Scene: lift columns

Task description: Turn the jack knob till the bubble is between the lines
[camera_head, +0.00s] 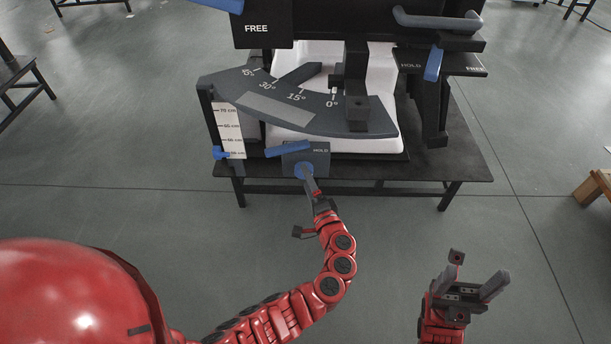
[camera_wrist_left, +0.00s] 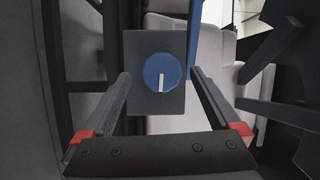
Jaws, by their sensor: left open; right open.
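A round blue knob (camera_head: 304,170) sits on a dark plate marked HOLD at the front of the bench. In the left wrist view the knob (camera_wrist_left: 161,73) has a white mark pointing down. My left gripper (camera_head: 310,186) is open in front of the knob. In the left wrist view its fingers (camera_wrist_left: 160,88) stand apart on either side of the knob plate, with gaps to the knob. My right gripper (camera_head: 477,274) is open and empty, low at the right, away from the bench. I can make out no bubble or its lines in either view.
A blue lever (camera_head: 288,149) lies just above the knob. A white height scale (camera_head: 229,130) with a blue pointer (camera_head: 220,153) stands left. A dark angle scale (camera_head: 300,115) juts out above. Another blue lever (camera_head: 433,64) hangs at right. The floor before the bench is clear.

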